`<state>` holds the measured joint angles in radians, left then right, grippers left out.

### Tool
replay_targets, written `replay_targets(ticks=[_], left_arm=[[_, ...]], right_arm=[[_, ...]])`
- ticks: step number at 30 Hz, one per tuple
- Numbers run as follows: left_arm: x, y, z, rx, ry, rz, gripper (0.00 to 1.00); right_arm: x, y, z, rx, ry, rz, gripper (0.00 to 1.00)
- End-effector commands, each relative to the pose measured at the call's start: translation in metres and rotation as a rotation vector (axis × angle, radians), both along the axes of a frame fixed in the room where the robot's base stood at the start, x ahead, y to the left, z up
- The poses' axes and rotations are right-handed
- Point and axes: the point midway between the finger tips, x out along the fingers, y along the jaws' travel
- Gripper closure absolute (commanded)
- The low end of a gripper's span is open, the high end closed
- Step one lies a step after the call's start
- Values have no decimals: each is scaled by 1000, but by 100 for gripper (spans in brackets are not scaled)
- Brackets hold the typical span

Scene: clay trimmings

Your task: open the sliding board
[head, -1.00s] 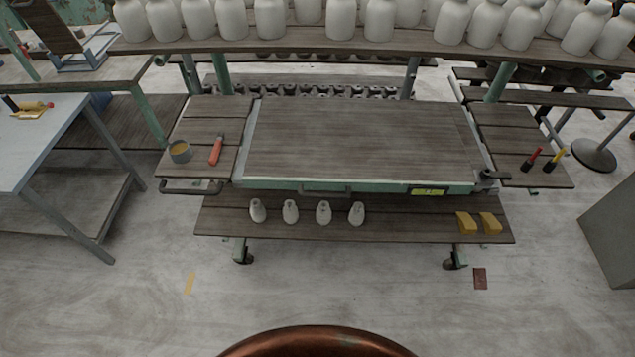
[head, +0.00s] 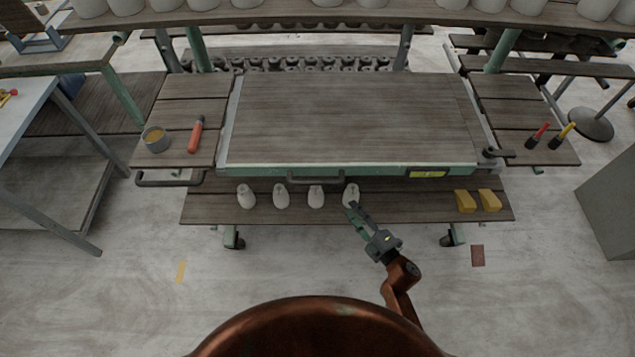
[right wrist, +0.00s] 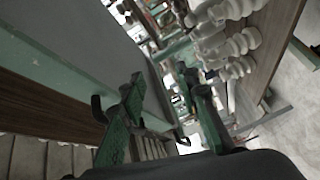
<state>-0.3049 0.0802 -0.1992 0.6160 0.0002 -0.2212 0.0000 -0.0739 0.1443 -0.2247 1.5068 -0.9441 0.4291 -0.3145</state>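The sliding board (head: 350,120) is a wide wooden panel on the green-framed table, level and flush within its frame. A dark bar handle (head: 316,180) sits at its front edge, left of a yellow-green label (head: 428,174). A dark latch-like lever (head: 497,153) is at the front right corner. My right gripper (head: 357,206) is in front of the table, right of the handle and apart from it, overlapping a white bottle in the picture. In the right wrist view its two green fingers (right wrist: 168,88) stand apart with nothing between them. My left gripper is out of view.
Several white bottles (head: 281,196) and two yellow blocks (head: 465,201) stand on the lower shelf (head: 410,205). A cup (head: 155,139) and an orange-handled tool (head: 196,134) lie on the left side top. Red and yellow tools (head: 565,134) lie at right.

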Motion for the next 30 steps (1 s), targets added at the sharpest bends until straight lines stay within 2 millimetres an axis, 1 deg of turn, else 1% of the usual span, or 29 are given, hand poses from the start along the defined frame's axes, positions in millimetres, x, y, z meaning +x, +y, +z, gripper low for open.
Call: replay_targets(ticks=[1,3,6,8,11,15,19,24,30], left_arm=[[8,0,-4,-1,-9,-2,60],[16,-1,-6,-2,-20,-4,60],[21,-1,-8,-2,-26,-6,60],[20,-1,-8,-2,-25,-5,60],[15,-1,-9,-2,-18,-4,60],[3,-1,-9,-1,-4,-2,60],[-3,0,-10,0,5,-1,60],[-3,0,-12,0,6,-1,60],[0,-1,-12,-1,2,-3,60]], right_arm=[[0,18,35,-49,-104,57,71],[-5,38,73,-109,-216,119,71],[-14,57,106,-170,-323,175,71],[-16,64,117,-191,-360,193,71],[-15,73,125,-206,-385,206,71],[-2,87,129,-205,-386,205,71],[13,102,131,-204,-385,205,71],[28,116,133,-204,-383,204,71],[35,123,135,-204,-381,204,71]])
